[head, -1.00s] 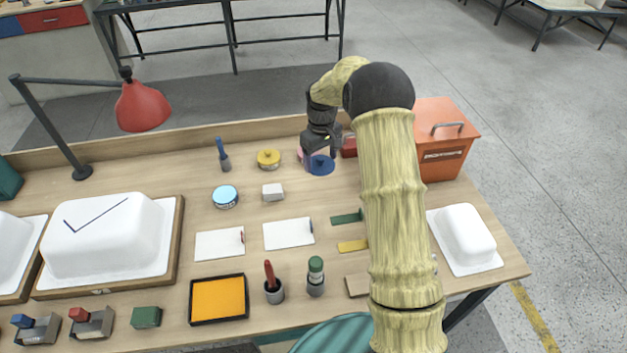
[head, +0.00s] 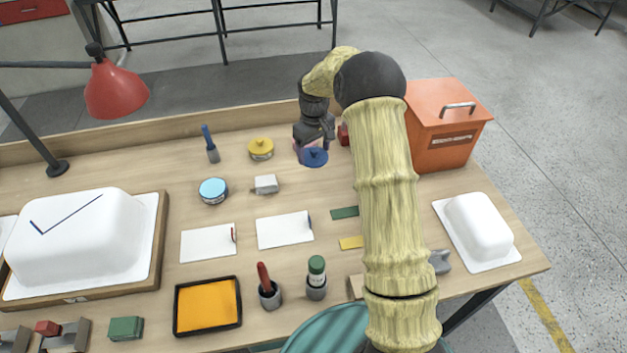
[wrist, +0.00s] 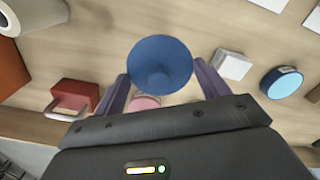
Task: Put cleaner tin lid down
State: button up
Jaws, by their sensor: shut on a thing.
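A round blue lid with a small knob (head: 315,158) is at my gripper's tip near the back of the bench; I take it for the cleaner tin lid. My gripper (head: 314,143) is shut on it. In the wrist view the lid (wrist: 160,62) lies between the two fingers (wrist: 162,78), its face clear. A pink round thing (wrist: 146,102), perhaps the open tin, shows behind the lid and partly hidden by it; a sliver shows in the head view (head: 298,148). I cannot tell whether the lid touches the bench.
A yellow lidded tin (head: 261,149), a light blue tin (head: 213,190) and a white block (head: 265,184) stand to the left. An orange box (head: 440,135) stands to the right. Bare wood (head: 290,200) lies in front of the lid.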

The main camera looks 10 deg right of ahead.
send_over(314, 180)
notch_tip(314, 180, down, 6)
jog(key=shift+w+d+p, duration=0.1)
jog(key=shift+p, duration=0.3)
jog(key=shift+f, duration=0.15)
jog(key=shift+f, duration=0.35)
jog(key=shift+s+a+f, duration=0.1)
jog(key=shift+f, duration=0.45)
jog(key=shift+s+a+f, duration=0.1)
jog(key=shift+f, duration=0.45)
jog(key=shift+d+f, duration=0.1)
jog(key=shift+f, duration=0.35)
jog(key=o, duration=1)
